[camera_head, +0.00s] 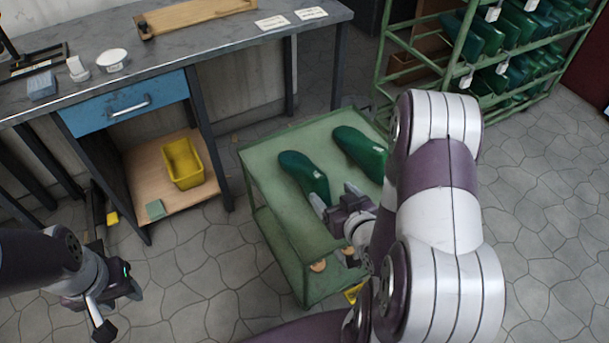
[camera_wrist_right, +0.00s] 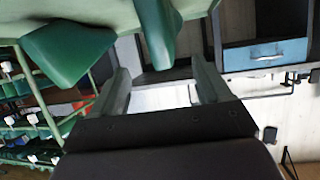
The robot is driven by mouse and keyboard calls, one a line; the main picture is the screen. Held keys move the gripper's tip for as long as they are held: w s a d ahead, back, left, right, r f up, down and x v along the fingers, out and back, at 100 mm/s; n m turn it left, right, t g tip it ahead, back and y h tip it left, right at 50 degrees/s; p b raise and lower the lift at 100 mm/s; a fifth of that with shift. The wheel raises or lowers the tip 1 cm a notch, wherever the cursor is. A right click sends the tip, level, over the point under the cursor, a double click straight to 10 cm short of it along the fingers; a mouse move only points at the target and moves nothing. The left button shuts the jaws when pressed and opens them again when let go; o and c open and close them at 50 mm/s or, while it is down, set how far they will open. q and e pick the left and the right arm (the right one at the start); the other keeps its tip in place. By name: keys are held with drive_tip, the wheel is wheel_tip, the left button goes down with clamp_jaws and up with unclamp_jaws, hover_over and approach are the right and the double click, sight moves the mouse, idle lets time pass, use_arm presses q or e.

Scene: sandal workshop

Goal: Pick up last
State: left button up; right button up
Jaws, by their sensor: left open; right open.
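Two green shoe lasts lie on the green cart top (camera_head: 270,155): a left one (camera_head: 303,175) and a right one (camera_head: 360,150), partly hidden by my right arm. My right gripper (camera_head: 334,199) is open and empty at the near end of the left last. In the right wrist view my open fingers (camera_wrist_right: 162,85) stand on either side of the end of one last (camera_wrist_right: 158,30); contact cannot be told. The other last (camera_wrist_right: 68,48) lies to the left there. My left gripper (camera_head: 118,308) is open and empty over the floor at lower left.
A grey workbench (camera_head: 220,35) with a blue drawer (camera_head: 125,102) stands at upper left. A yellow bin (camera_head: 183,163) sits on its lower shelf. A green rack (camera_head: 440,75) of more lasts stands at upper right. Tiled floor lies open between the left gripper and cart.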

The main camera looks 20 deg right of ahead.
sight(314, 179)
drive_tip(key=b+x, duration=0.1)
drive_tip(key=x, duration=0.2)
drive_tip(key=b+x, duration=0.1)
drive_tip(key=x, duration=0.3)
drive_tip(key=b+x, duration=0.2)
drive_tip(key=x, duration=0.1)
drive_tip(key=shift+a+f, duration=0.4)
drive_tip(key=shift+f, duration=0.05)
drive_tip(key=shift+r, duration=0.15)
drive_tip(key=c, duration=1.1)
